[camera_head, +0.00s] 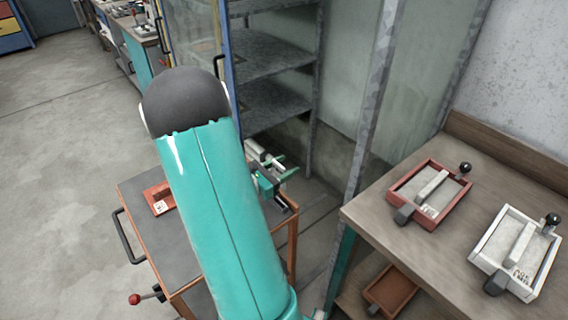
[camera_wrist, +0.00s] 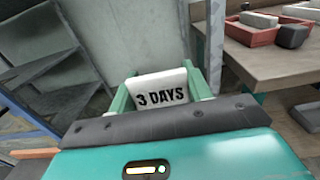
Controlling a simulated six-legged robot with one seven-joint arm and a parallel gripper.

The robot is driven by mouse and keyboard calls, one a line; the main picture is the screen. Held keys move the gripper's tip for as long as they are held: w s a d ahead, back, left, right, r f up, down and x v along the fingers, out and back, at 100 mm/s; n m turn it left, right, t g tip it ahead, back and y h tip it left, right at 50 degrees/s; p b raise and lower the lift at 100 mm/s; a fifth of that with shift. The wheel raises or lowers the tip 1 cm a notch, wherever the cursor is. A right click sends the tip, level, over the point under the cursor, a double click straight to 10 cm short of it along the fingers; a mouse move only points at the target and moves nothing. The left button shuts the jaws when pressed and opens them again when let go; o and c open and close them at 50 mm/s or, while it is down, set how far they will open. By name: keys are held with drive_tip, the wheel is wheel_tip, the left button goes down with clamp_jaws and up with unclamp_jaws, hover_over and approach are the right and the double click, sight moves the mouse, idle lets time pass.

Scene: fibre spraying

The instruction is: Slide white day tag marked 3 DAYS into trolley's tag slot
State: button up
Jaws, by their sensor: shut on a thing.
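In the wrist view, the white day tag (camera_wrist: 162,95) sits upright between the two green fingers of my gripper (camera_wrist: 161,84). Its black 3 DAYS lettering faces the camera, and its lower edge is hidden by my dark wrist plate. My gripper is shut on the tag. In the head view, my gripper (camera_head: 278,174) shows partly past my teal arm, at the right side of the trolley (camera_head: 138,190). The trolley has a dark top and an orange-brown frame; my arm covers much of it. I cannot make out the tag slot.
A red plate (camera_head: 158,197) with a white label lies on the trolley. At right, a wooden bench (camera_head: 375,210) holds a red tray (camera_head: 462,197) and a white tray (camera_head: 541,277). A metal shelf rack (camera_head: 275,62) stands behind. Floor (camera_head: 60,180) at left is clear.

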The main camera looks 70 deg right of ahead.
drive_tip(key=shift+d+f, duration=0.15)
drive_tip(key=shift+a, duration=0.3)
drive_tip(key=shift+w+a+f, duration=0.1)
drive_tip(key=shift+f, duration=2.75)
drive_tip(key=shift+f, duration=1.75)
drive_tip(key=o, duration=1)
drive_tip(key=shift+o, duration=0.2)
drive_tip(key=v, duration=1.3)
drive_tip(key=shift+w+a, duration=0.15)
drive_tip(key=shift+a, duration=0.15)
